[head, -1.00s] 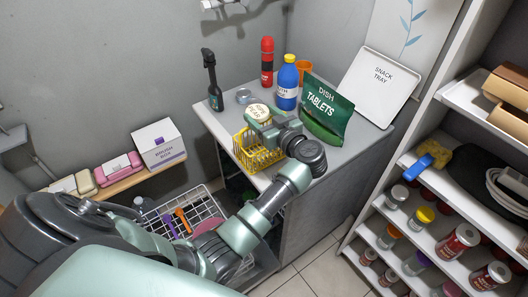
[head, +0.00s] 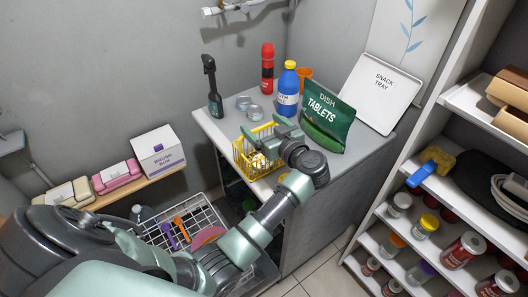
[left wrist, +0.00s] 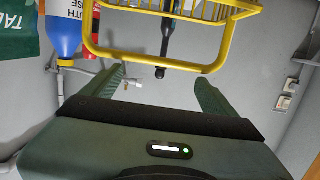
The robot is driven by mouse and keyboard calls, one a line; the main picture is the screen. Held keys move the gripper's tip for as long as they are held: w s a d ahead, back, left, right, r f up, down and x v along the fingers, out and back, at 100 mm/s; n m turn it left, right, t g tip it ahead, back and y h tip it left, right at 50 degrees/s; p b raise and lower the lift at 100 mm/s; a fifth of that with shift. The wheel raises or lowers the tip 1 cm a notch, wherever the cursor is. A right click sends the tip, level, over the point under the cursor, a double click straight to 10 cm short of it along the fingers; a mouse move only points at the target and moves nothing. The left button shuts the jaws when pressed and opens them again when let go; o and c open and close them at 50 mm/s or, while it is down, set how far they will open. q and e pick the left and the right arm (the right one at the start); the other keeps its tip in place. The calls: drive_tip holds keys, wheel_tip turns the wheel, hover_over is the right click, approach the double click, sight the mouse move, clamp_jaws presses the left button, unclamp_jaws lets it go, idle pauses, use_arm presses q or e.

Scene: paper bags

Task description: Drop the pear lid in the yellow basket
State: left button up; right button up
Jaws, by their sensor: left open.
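The yellow basket (head: 243,155) stands near the left front edge of the grey cabinet top. A pale, cream-coloured round piece (head: 257,161), apparently the pear lid, shows low inside the basket, partly hidden by its wires. My left gripper (head: 268,131) is open and empty at the basket's upper back right side. In the left wrist view the gripper (left wrist: 160,84) has its fingers spread with nothing between them, and the basket's yellow rim (left wrist: 172,63) lies just beyond. The lid is not visible in that view. My right gripper is not in view.
Two small silver tins (head: 243,102) sit behind the basket. A snack tray (head: 382,92) leans at the back right.

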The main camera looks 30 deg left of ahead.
use_arm(q)
drive_tip(key=b+v, duration=0.1)
drive_tip(key=v, duration=0.6)
drive_tip(key=shift+d, duration=0.1)
